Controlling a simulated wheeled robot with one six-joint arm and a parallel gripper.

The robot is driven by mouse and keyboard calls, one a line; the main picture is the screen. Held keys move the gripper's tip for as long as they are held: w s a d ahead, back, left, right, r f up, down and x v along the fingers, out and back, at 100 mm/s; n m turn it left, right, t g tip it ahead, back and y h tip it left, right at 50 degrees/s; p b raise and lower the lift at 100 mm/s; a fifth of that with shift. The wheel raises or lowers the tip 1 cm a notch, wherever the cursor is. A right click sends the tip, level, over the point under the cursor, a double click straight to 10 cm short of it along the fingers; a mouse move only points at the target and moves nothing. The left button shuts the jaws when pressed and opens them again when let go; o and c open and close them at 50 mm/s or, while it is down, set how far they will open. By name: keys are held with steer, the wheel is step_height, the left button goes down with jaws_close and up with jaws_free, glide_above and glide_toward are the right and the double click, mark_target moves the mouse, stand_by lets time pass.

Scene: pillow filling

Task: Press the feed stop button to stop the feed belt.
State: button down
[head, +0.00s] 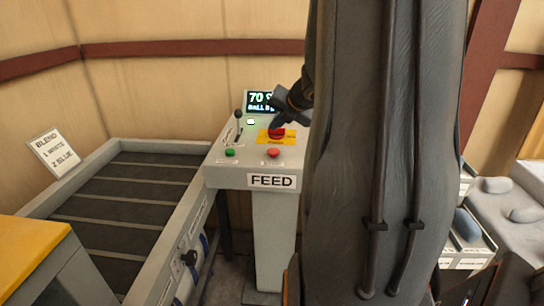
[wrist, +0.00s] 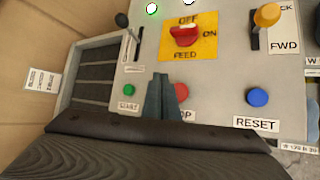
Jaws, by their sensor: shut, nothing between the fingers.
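In the head view, my gripper (head: 275,125) appears near the red rotary switch. The feed belt (head: 120,200) lies at the left; whether it runs cannot be told.
A red FEED rotary switch (wrist: 184,36) sits on a yellow OFF/ON plate. A black lever (head: 238,125) stands at the panel's left. A blue RESET button (wrist: 257,97) and a yellow-knobbed lever (wrist: 267,15) are at the right. A display (head: 259,98) is partly hidden.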

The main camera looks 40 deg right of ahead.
mark_target(275, 152)
steer(key=shift+f+b, duration=2.4)
steer(key=shift+f, duration=0.45)
steer(key=shift+f, duration=0.1)
steer(key=shift+f+b, duration=0.3)
steer(key=shift+f+b, duration=0.45)
steer(key=shift+f, duration=0.05)
stand_by(0.4)
steer(key=shift+r, duration=0.15)
steer(key=shift+r+p, duration=0.8)
steer(key=shift+p, duration=0.2)
steer(key=shift+r, duration=0.1)
step_height(275, 152, up, 5)
steer(key=p, duration=0.5)
